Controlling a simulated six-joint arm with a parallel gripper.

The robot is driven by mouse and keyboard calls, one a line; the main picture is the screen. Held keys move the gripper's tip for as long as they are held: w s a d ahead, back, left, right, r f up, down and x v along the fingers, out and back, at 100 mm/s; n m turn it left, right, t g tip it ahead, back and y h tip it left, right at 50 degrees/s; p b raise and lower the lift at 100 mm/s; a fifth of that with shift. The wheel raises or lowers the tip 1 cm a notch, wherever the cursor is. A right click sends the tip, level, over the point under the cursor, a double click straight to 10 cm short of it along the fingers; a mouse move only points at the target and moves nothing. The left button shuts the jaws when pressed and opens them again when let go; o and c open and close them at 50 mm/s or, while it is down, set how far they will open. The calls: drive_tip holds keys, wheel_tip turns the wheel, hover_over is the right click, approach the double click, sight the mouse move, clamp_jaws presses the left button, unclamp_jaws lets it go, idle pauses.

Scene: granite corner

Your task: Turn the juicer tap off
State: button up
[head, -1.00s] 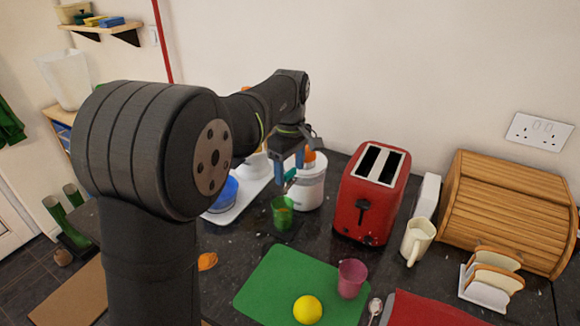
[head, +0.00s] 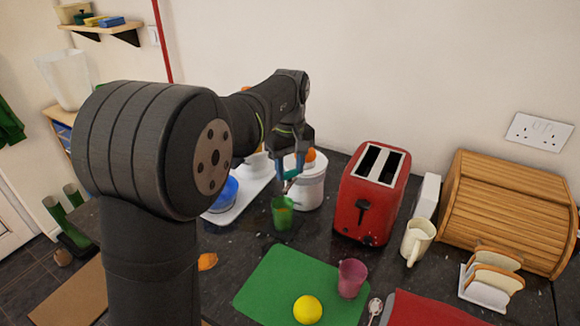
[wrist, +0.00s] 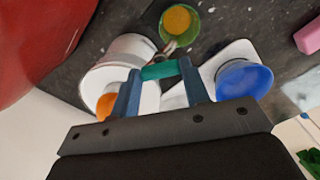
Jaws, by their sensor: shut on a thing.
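The juicer (head: 311,190) is a white, round-bodied pot with an orange (head: 309,156) on top, standing on the dark counter. Its tap has a teal lever (head: 290,174), which also shows in the wrist view (wrist: 160,71). My gripper (head: 290,168) has its blue fingers at the two ends of the lever and is shut on it. In the wrist view, the fingers (wrist: 162,76) sit on either side of the lever. A green cup (head: 282,217) stands below the metal spout, with orange juice (wrist: 177,19) in it.
A red toaster (head: 371,200) stands right of the juicer. A blue bowl (head: 223,195) and white tray (head: 241,208) lie to its left. A green mat (head: 265,285) with a pink cup (head: 351,279) and lemon (head: 307,309) is in front. Bare counter lies between.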

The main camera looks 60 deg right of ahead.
sight(290, 171)
drive_tip(key=m, duration=0.6)
drive_tip(key=shift+m, duration=0.3)
drive_tip(key=m, duration=0.5)
idle(0.4)
drive_tip(key=o, duration=1)
wheel_tip(290, 171, up, 18)
drive_tip(key=shift+f, duration=0.25)
drive_tip(key=shift+f, duration=0.1)
wheel_tip(290, 171, down, 17)
drive_tip(key=shift+f, duration=0.15)
idle(0.5)
